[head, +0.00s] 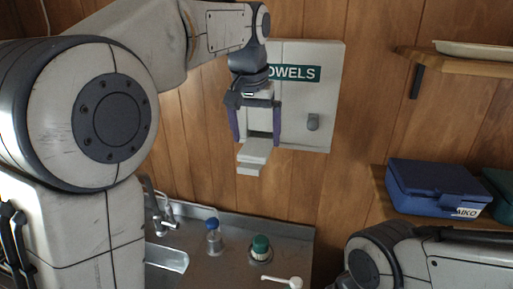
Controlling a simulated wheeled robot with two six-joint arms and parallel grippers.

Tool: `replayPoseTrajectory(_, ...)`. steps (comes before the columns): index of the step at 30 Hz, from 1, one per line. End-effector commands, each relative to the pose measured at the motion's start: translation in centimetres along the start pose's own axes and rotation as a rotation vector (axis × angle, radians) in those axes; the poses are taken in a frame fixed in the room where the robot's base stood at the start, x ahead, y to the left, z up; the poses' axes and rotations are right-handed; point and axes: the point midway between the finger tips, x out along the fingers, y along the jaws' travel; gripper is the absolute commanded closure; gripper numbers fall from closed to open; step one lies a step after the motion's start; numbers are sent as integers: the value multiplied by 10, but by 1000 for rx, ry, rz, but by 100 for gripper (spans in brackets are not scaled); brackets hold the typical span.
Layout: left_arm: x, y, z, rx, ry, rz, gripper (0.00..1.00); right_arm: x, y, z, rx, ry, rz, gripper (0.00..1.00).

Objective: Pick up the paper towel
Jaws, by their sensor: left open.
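A pale paper towel (252,156) sticks out below the white towel dispenser (321,92) on the wooden wall. The dispenser has a green label, partly hidden by my left arm, on which "OWELS" can be read. My left gripper (254,138) is in front of the dispenser's left part, pointing down. Its dark purple fingers are apart, one on each side just above the towel's lower end. Whether they touch the towel cannot be told. My right arm shows at the lower right, but its gripper is out of view.
Below is a metal sink counter (225,262) with a tap (158,208), a blue-capped bottle (213,236), a green-capped container (260,248) and a white-handled item (285,281). At right, a blue box (437,186) sits on a shelf; a pale tray (478,50) lies on the upper shelf.

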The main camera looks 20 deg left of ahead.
Motion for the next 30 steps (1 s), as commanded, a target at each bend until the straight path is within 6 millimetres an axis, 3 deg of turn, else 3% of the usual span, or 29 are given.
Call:
replayPoseTrajectory(6,22,-2,0,-3,-1,-1,0,-4,0,0,-1,0,0,50)
replayPoseTrajectory(13,24,-2,0,-3,1,0,0,-4,0,0,-1,0,0,50)
replayPoseTrajectory(18,24,-2,0,-3,0,0,65,-4,0,0,-1,0,0,50)
replayPoseTrajectory(19,24,-2,0,-3,0,0,71,-4,0,0,-1,0,0,50)
replayPoseTrajectory(30,19,-1,-1,-3,1,0,71,-4,0,0,-1,0,0,50)
